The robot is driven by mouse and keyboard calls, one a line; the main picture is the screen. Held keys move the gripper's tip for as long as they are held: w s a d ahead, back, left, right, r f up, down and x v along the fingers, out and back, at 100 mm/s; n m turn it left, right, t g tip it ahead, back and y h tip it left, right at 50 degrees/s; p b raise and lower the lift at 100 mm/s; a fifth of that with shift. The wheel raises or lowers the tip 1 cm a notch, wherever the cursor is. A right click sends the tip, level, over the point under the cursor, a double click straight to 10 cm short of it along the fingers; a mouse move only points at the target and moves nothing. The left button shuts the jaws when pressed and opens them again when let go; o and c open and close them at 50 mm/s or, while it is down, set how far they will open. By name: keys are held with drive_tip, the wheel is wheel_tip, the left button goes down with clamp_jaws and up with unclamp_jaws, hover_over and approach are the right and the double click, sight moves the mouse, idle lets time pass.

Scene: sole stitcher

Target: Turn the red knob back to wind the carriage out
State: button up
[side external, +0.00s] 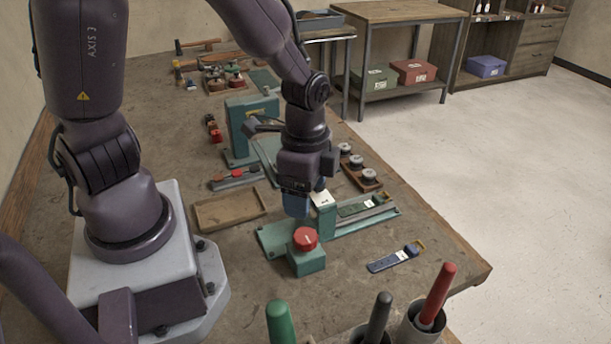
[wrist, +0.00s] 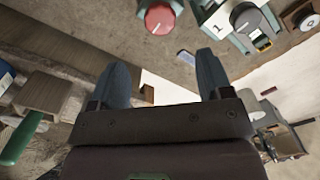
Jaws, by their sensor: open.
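The red knob (side external: 305,238), with a pale mark on top, sits on a small teal block (side external: 307,262) at the front of the teal machine. In the wrist view the red knob (wrist: 159,18) is at the top edge, beyond my fingertips. My gripper (side external: 296,208) hangs above and just behind the knob in the side view, with its blue fingers pointing down. In the wrist view my gripper (wrist: 164,65) has its two fingers wide apart with nothing between them. A teal rail unit (side external: 365,218) extends right of the knob; I cannot clearly tell which part is the carriage.
A blue strip (side external: 395,258) lies on the bench right of the knob. Upright handled tools, green (side external: 281,322) and red (side external: 438,295), stand at the front. A shallow wooden tray (side external: 229,211) lies left. Spools (side external: 358,162) sit behind the rail.

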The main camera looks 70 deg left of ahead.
drive_tip(key=shift+r, duration=1.25)
